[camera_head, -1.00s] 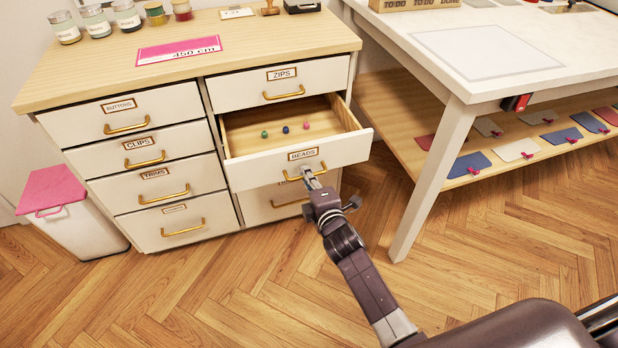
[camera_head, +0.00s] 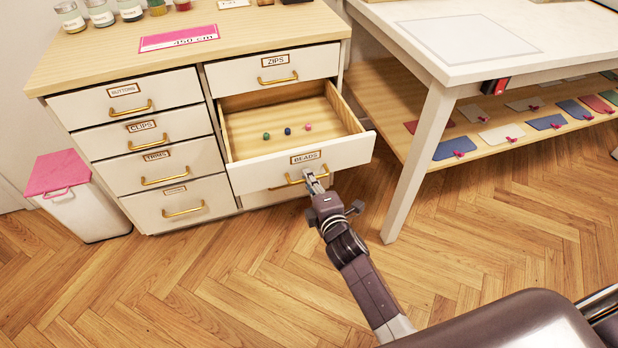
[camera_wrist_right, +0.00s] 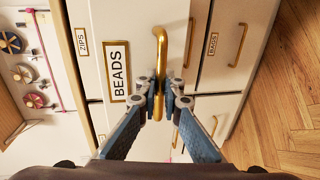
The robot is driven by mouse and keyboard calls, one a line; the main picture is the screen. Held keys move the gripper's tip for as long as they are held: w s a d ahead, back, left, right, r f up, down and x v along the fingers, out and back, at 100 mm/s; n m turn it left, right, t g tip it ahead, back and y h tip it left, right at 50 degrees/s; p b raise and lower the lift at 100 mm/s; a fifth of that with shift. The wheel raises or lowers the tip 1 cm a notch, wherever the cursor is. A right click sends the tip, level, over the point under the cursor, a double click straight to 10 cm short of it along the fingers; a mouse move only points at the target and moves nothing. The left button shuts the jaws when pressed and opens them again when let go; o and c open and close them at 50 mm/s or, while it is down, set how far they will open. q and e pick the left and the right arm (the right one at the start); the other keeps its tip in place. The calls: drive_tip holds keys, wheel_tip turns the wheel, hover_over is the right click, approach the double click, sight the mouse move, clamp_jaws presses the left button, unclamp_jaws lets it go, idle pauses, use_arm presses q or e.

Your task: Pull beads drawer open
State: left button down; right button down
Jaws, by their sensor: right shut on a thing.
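The beads drawer (camera_head: 345,152) is pulled well out of the white cabinet. Its label reads BEADS. A green, a blue and a pink bead lie on its wooden floor (camera_head: 250,128). My right gripper (camera_head: 312,179) is at the drawer's brass handle (camera_head: 292,181), right below the label. In the right wrist view, the fingers of my right gripper (camera_wrist_right: 159,98) are closed around the handle (camera_wrist_right: 160,50), beside the BEADS label (camera_wrist_right: 118,72). My left gripper is not in view.
The closed zips drawer (camera_head: 300,69) is above. A white table (camera_head: 420,165) stands to the right, its leg near the open drawer. A white bin (camera_head: 85,212) with a pink lid is at the left. Wooden floor (camera_head: 250,290) is clear in front.

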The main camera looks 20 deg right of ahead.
drive_tip(key=c, duration=2.3)
unclamp_jaws()
drive_tip(key=shift+c, duration=0.2)
drive_tip(key=v, duration=1.2)
